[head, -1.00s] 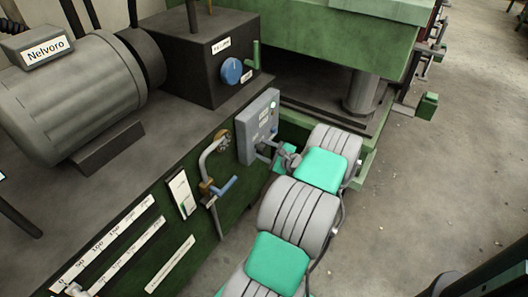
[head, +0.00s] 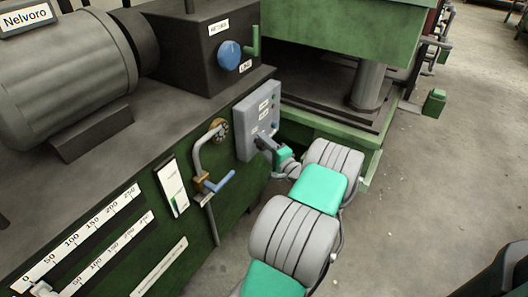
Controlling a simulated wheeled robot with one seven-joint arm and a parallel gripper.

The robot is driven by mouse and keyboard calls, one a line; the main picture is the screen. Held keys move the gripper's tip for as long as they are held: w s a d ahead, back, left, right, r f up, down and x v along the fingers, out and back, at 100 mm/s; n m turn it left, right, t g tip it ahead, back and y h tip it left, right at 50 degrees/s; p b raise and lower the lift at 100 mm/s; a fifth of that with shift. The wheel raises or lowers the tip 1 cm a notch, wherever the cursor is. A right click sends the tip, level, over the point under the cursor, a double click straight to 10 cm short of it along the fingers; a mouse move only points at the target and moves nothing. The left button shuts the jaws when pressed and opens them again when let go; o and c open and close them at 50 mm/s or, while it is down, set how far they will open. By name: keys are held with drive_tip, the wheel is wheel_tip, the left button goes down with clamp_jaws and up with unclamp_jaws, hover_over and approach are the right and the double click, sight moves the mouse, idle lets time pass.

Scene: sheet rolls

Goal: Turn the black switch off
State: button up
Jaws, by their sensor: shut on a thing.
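A grey control box (head: 258,120) with white labels is mounted on the front of the green machine. My gripper (head: 264,145) is at the lower part of the box's face, at the end of my grey and teal arm. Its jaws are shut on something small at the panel. The black switch cannot be made out separately; the dark jaws cover that part of the box.
A bent pipe with a blue-handled lever (head: 217,184) is left of the box. A blue knob (head: 229,55) and green handle (head: 254,41) are on the dark housing above. The green press (head: 340,30) stands behind. Open floor (head: 450,180) lies to the right.

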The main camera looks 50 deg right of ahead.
sight(265, 147)
drive_tip(key=shift+f+n+t+b, duration=0.2)
drive_tip(key=shift+n+t+b, duration=0.1)
drive_tip(key=shift+n+b, duration=0.3)
drive_tip(key=shift+r, duration=0.15)
drive_tip(key=o, duration=1.4)
drive_tip(key=shift+c, duration=0.2)
drive_tip(key=b+v, duration=0.1)
drive_tip(key=v, duration=0.1)
drive_tip(key=b+v, duration=0.1)
drive_tip(key=b, duration=0.1)
drive_tip(key=b+v, duration=0.2)
drive_tip(key=shift+s+a+f, duration=0.1)
drive_tip(key=shift+s+f, duration=0.15)
drive_tip(key=shift+f, duration=0.05)
drive_tip(key=shift+r+b+v, duration=0.25)
drive_tip(key=shift+b+v, duration=0.9)
drive_tip(key=shift+b, duration=0.15)
drive_tip(key=shift+a, duration=0.1)
